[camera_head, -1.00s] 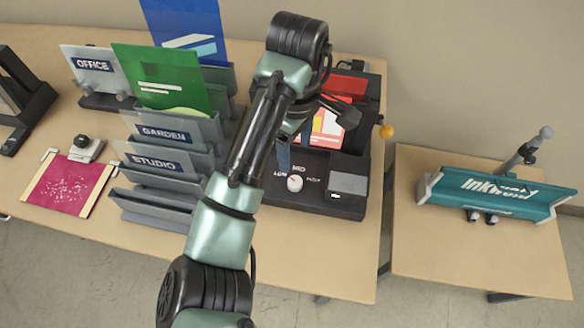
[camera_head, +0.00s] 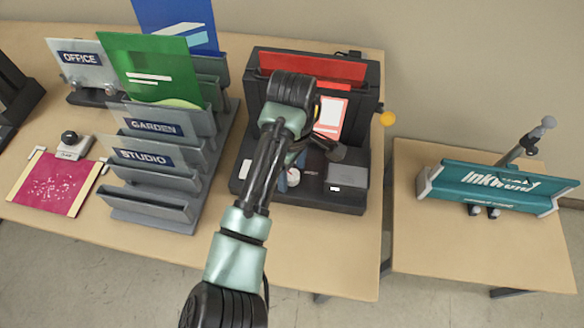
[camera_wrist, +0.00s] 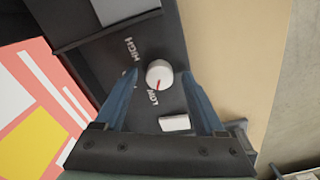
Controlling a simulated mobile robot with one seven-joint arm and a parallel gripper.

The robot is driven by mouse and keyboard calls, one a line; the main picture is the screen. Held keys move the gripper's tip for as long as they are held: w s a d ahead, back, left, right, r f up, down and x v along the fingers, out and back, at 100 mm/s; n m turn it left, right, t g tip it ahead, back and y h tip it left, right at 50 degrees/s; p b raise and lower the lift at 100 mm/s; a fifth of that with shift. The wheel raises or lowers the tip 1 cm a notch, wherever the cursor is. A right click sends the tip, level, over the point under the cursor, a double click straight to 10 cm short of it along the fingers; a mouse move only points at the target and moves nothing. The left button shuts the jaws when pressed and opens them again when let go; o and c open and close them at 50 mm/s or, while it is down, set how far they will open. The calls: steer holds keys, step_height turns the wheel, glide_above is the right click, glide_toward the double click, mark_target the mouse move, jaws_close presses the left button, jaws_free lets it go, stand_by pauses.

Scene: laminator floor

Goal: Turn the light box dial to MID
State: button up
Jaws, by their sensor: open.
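The light box (camera_head: 318,201) is a black unit on the main table. Its white dial (camera_wrist: 159,74) carries a red pointer mark, which points toward the printed LOW in the wrist view. HIGH is printed on the other side, and the label between them is mostly hidden behind a blue finger. In the head view the dial (camera_head: 293,177) is partly covered by my arm. My gripper (camera_wrist: 158,78) is open, with its two fingertips on either side of the dial in the wrist view. I cannot tell whether they touch it.
A white rocker-like piece (camera_wrist: 175,123) lies near the dial on the panel. A coloured print (camera_wrist: 40,110) stands beside the panel. Grey sorter racks (camera_head: 150,205) stand left of the light box. A teal device (camera_head: 490,190) sits on the right-hand table.

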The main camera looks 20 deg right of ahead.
jaws_close()
steer(key=shift+r+p, duration=0.15)
steer(key=shift+p, duration=0.35)
steer(key=shift+s+r+m+p, duration=0.15)
steer(key=shift+m+p, duration=0.35)
steer(key=shift+p, duration=0.45)
steer(key=shift+m+p, duration=0.7)
steer(key=shift+p, duration=0.45)
steer(key=m+p, duration=0.2)
steer(key=m, duration=0.3)
steer(key=m+p, duration=0.1)
steer(key=m, duration=0.1)
steer(key=m+p, duration=0.1)
steer(key=m, duration=0.1)
steer(key=shift+f, duration=0.25)
steer(key=shift+m, duration=0.3)
steer(key=shift+w, duration=0.2)
